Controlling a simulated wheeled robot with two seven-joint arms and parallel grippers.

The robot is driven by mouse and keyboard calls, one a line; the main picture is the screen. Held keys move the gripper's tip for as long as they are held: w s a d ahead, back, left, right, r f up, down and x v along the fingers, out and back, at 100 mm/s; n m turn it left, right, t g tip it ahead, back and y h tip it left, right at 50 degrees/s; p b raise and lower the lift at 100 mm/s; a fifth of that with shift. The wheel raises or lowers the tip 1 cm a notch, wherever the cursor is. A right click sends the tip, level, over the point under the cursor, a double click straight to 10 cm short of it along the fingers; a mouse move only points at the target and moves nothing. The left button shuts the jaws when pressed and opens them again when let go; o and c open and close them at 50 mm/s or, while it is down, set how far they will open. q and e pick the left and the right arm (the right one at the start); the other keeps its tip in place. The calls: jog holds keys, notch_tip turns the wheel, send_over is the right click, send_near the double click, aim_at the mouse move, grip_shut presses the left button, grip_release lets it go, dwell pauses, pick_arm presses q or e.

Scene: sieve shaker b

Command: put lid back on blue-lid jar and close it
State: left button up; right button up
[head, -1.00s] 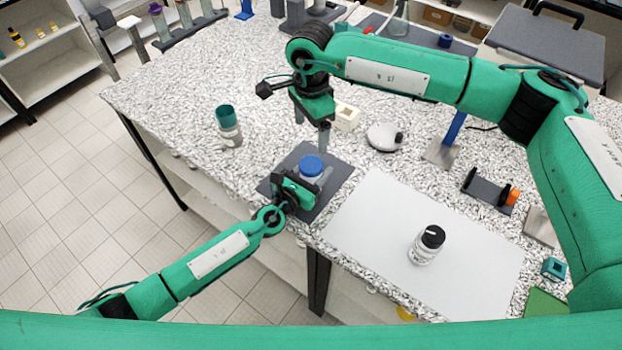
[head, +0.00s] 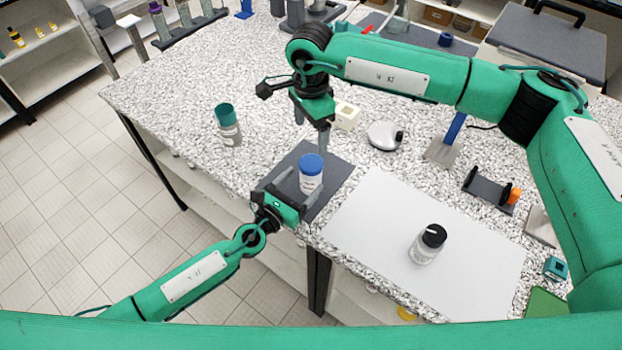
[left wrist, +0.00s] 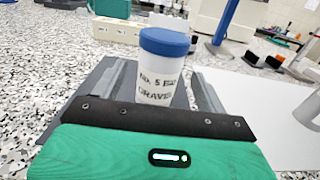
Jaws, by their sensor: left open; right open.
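The blue-lid jar (head: 311,180) stands upright on a dark grey mat (head: 330,195), with its blue lid (head: 311,164) sitting on top. In the left wrist view the jar (left wrist: 159,95) shows a label reading "GRAVEL", and the blue lid (left wrist: 165,42) looks level on it. My left gripper (head: 290,188) is open, in front of the jar, with its fingers pointing toward it and apart from it. In the left wrist view its fingers (left wrist: 160,90) lie to either side of the jar. My right gripper (head: 312,132) is open, pointing down above and behind the jar, and holds nothing.
A teal-lid jar (head: 228,124) stands at left. A white block (head: 346,116), a round white dish (head: 384,135) and a blue-post stand (head: 446,140) are behind.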

pick_arm(q)
jog(key=b+v, duration=0.1)
jog(key=v, duration=0.5)
jog(key=shift+s+a+f, duration=0.15)
jog(key=shift+s+a, duration=0.3)
jog(key=shift+s, duration=0.1)
pick_arm(e)
jog(key=shift+f, duration=0.95)
jog(key=shift+a, duration=0.1)
